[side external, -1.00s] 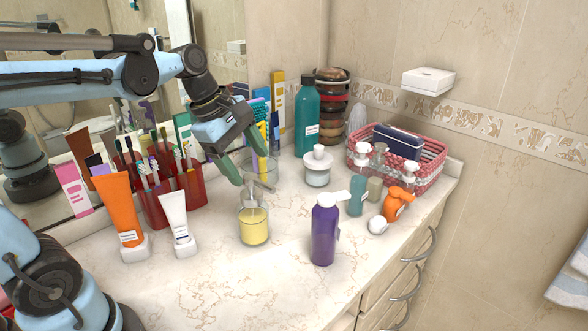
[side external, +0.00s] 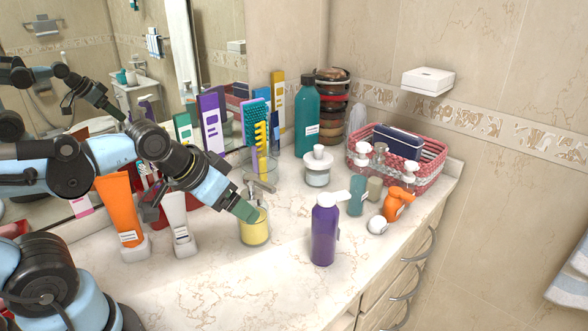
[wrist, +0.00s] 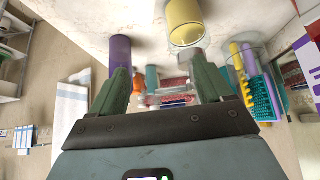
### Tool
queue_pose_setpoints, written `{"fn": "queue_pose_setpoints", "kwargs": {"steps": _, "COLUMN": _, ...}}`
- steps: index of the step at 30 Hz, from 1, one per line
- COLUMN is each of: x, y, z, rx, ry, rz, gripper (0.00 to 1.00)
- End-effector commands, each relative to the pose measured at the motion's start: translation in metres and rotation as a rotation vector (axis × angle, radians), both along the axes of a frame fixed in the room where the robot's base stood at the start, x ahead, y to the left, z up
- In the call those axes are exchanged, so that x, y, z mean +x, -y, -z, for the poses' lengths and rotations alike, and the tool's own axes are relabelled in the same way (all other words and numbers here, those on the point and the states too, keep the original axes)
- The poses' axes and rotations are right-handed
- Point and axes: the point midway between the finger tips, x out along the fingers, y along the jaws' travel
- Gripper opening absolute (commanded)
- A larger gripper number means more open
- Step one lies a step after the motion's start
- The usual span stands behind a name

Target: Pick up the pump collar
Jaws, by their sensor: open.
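I cannot tell for certain which piece is the pump collar. A small white rounded piece (side external: 377,225) lies on the counter beside the orange bottle (side external: 396,204). White pump tops also show on the purple bottle (side external: 323,235) and the white jar (side external: 318,168). My gripper (side external: 246,210) is open, with one green fingertip in front of or beside the glass of yellow wax (side external: 255,232); contact is unclear. In the wrist view, its two green fingers (wrist: 160,68) stand apart with nothing held between them. The purple bottle (wrist: 120,52) and yellow glass (wrist: 186,22) appear beyond them.
A red-and-white basket (side external: 432,165) stands at the back right. A tall teal bottle (side external: 307,120) stands near the wall. An orange tube (side external: 117,205) and a white tube (side external: 177,222) stand left of the yellow glass. The front counter (side external: 215,290) is clear.

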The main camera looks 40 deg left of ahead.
Motion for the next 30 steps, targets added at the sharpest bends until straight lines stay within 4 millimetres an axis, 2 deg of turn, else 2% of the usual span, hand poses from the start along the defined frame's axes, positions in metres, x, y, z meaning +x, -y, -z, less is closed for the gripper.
{"fn": "queue_pose_setpoints", "kwargs": {"steps": 8, "x": 0.001, "y": 0.000, "z": -0.001, "rx": 0.001, "ry": -0.004, "rz": 0.001, "gripper": 0.79}}
{"fn": "queue_pose_setpoints", "kwargs": {"steps": 13, "x": 0.010, "y": -0.005, "z": -0.016, "rx": 0.073, "ry": -0.066, "rz": 0.094, "gripper": 0.79}}
{"fn": "queue_pose_setpoints", "kwargs": {"steps": 17, "x": 0.025, "y": -0.012, "z": -0.038, "rx": 0.181, "ry": -0.176, "rz": 0.274, "gripper": 0.79}}
{"fn": "queue_pose_setpoints", "kwargs": {"steps": 24, "x": 0.055, "y": -0.030, "z": -0.074, "rx": 0.329, "ry": -0.390, "rz": 0.692, "gripper": 0.79}}
{"fn": "queue_pose_setpoints", "kwargs": {"steps": 30, "x": 0.073, "y": -0.043, "z": -0.092, "rx": 0.368, "ry": -0.506, "rz": 1.004, "gripper": 0.79}}
